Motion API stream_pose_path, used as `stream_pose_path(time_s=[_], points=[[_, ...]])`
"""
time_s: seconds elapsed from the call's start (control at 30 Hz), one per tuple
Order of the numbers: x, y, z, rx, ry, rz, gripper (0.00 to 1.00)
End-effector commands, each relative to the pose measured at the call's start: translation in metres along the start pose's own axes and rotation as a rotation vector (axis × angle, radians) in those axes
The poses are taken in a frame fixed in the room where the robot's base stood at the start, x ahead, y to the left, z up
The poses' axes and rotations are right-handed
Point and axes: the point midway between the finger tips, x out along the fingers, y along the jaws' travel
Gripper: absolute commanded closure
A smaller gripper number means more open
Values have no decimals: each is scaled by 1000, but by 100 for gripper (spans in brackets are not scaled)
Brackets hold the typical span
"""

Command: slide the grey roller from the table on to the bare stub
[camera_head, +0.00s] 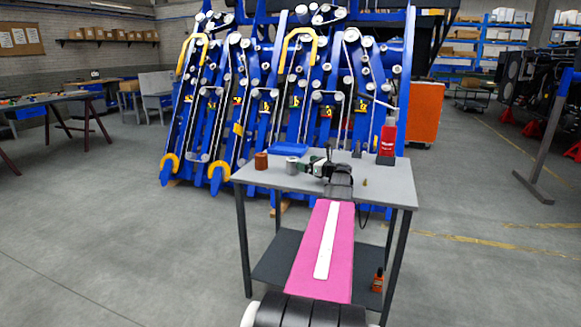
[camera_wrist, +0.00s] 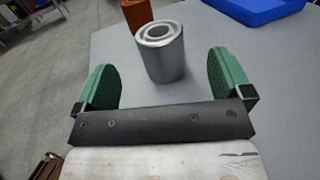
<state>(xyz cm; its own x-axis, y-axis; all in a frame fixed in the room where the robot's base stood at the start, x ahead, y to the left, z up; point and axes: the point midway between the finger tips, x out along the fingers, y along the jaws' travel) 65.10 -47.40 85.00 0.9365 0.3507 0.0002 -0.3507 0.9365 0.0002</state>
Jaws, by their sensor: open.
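The grey roller (camera_head: 292,165) stands upright on the grey table (camera_head: 385,185), near its left side. In the wrist view the roller (camera_wrist: 160,55) shows its open ringed top. My gripper (camera_head: 312,167) is just right of the roller in the head view. In the wrist view the green fingers of my gripper (camera_wrist: 163,72) are wide apart and empty, with the roller ahead, in line with the gap between them and not held. The blue harvester chassis (camera_head: 240,105) behind the table carries many rollers and belts. I cannot tell which point on it is the bare stub.
A brown-orange block (camera_head: 261,160) stands left of the roller. A blue tray (camera_head: 289,149) lies behind it. A red bottle (camera_head: 387,138) stands at the table's back right, and a small yellowish piece (camera_head: 364,183) lies nearer. Open floor lies on both sides of the table.

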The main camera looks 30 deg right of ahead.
Motion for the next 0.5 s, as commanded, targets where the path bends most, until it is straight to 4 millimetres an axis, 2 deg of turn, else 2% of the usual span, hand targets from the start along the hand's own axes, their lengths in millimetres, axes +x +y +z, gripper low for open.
stream_pose_path(time_s=[0.13,0.37,0.5], points=[[24,-1,0,0,0,1,3],[38,0,-1,0,0,-1,3],[55,1,-3,0,0,2,3]])
